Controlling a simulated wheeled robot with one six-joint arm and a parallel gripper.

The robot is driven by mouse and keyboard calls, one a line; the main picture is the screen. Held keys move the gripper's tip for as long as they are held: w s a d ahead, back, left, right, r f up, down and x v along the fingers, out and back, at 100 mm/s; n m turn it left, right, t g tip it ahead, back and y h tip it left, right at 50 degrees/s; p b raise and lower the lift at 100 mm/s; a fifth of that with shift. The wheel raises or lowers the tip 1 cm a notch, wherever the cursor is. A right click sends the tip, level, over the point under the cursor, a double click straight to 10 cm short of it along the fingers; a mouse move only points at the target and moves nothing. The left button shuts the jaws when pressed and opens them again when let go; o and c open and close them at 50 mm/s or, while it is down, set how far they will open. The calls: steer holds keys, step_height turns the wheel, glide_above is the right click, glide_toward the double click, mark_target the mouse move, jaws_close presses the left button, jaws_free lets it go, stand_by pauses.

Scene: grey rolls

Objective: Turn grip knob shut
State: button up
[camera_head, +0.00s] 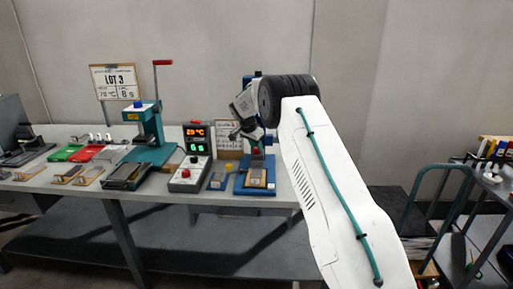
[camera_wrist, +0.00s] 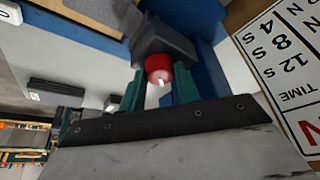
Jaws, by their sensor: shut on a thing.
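The grip knob (camera_wrist: 158,67) is red and round with a pale mark. It sits on a dark grey block on a blue fixture in the wrist view. In the head view a red knob (camera_head: 256,151) shows on the small blue fixture (camera_head: 262,189) at the right end of the bench. My gripper (camera_wrist: 159,88) has its two green fingers on either side of the knob, shut on it. In the head view my gripper (camera_head: 249,135) is just above that fixture, partly hidden by my wrist. The knob's exact turn angle cannot be told.
A control box (camera_head: 191,165) with lit red and green displays stands left of the fixture. A teal press (camera_head: 150,135) with a red-handled lever is further left. A sign card (camera_wrist: 285,60) is close on the right in the wrist view. A cart (camera_head: 455,215) stands at far right.

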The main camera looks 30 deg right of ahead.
steer(key=shift+m, duration=0.5)
steer(key=o, duration=1)
steer(key=shift+a+r, duration=0.1)
steer(key=shift+r, duration=0.05)
steer(key=v, duration=0.7)
steer(key=shift+w+a+r, duration=0.1)
steer(key=shift+w+r, duration=0.05)
steer(key=shift+r, duration=0.1)
